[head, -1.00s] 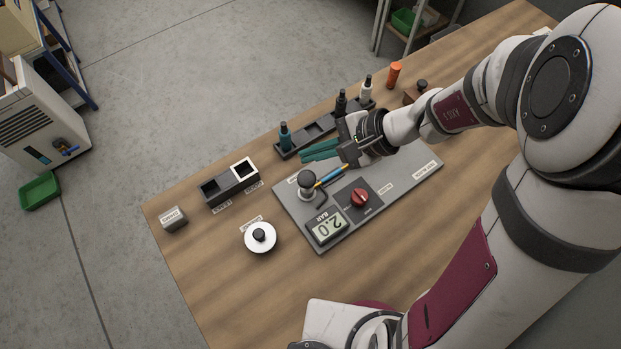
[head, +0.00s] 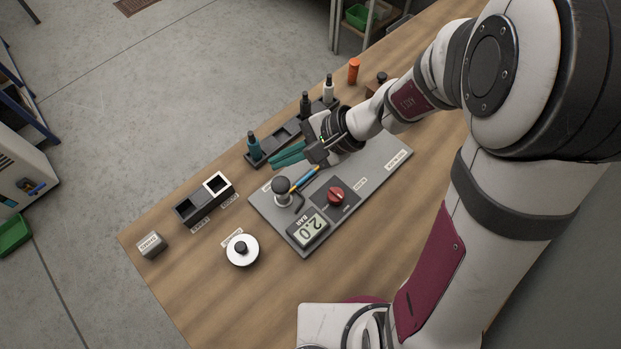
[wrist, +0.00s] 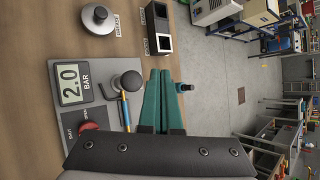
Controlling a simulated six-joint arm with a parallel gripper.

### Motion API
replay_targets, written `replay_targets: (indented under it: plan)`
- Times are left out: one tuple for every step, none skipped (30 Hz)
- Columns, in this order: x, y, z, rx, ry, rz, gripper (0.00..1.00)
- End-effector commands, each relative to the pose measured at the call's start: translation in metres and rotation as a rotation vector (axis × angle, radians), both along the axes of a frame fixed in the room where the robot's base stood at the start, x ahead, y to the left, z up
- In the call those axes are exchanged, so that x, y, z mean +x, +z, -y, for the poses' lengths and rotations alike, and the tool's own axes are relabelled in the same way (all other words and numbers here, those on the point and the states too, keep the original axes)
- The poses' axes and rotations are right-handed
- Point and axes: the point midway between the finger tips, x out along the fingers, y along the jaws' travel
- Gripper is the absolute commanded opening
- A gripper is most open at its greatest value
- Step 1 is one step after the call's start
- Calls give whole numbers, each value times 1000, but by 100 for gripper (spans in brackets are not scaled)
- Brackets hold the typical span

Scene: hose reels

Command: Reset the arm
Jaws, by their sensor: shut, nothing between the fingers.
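My gripper (head: 287,158) has teal fingers and is shut with nothing between them. In the head view it is above the back edge of the grey test panel (head: 378,171), near the dark rack. In the wrist view my gripper's fingers (wrist: 158,98) lie side by side, pointing up the picture. The panel carries a gauge (head: 308,229) reading 2.0 BAR, a red knob (head: 336,196) and a round grey-topped fitting (head: 283,188). A blue and orange hose piece (head: 305,179) lies beside the fitting, close to my gripper.
A rack (head: 273,146) behind the panel holds a teal bottle (head: 254,147), a black one (head: 305,104) and a white one (head: 328,88). Left are a two-bay box (head: 188,208), a white disc (head: 242,250) and a grey block (head: 151,245). The front wood is bare.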

Motion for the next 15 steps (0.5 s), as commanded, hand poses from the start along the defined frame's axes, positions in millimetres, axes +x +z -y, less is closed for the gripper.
replay_targets:
  plan:
    - [0,0,0,0,0,0,0]
    - [0,0,0,0,0,0,0]
    - [-2,2,0,-3,7,3,0]
    - [-6,6,1,-10,21,8,0]
    - [-14,13,3,-23,46,17,0]
    - [-29,24,7,-54,94,32,0]
    - [-44,33,12,-89,137,44,0]
    - [-60,41,20,-133,181,55,0]
    - [-83,49,32,-201,232,67,0]
    - [-98,54,42,-257,263,74,0]
    - [-112,57,53,-315,289,80,0]
    - [-128,59,68,-391,313,86,0]
    - [-139,60,79,-444,325,90,0]
    - [-147,61,89,-492,331,95,0]
    - [-155,61,100,-548,336,100,0]
